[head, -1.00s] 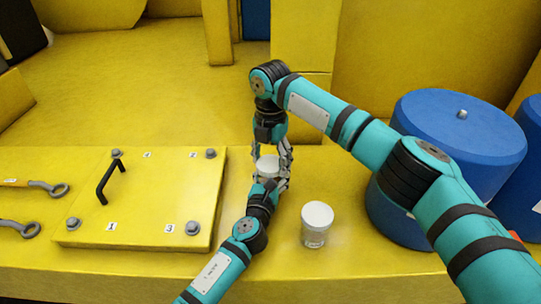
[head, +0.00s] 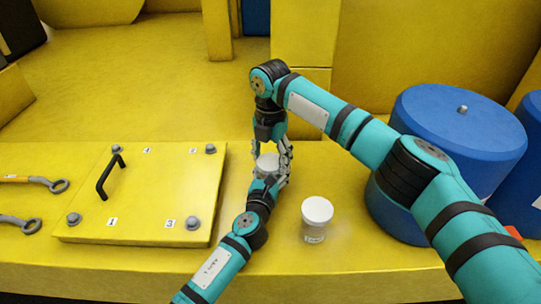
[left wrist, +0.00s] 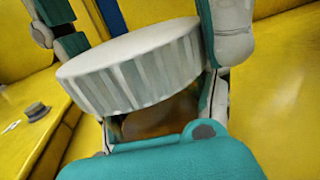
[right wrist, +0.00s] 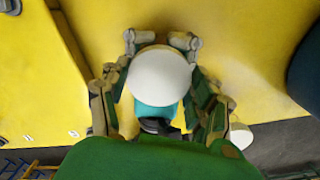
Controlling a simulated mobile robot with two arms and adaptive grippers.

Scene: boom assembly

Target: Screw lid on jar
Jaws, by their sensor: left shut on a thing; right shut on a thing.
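A white ribbed lid (head: 268,161) sits between my two grippers in the head view. It shows large and tilted in the left wrist view (left wrist: 135,65) and from above in the right wrist view (right wrist: 160,75). Under it the left wrist view shows a little of a brownish jar (left wrist: 150,122), mostly hidden by my left gripper. My left gripper (head: 270,180) is shut on the jar from the front. My right gripper (head: 272,150) comes from behind and above, shut on the lid. Whether the lid is threaded on cannot be told.
Blue drums (head: 450,140) stand at the right.

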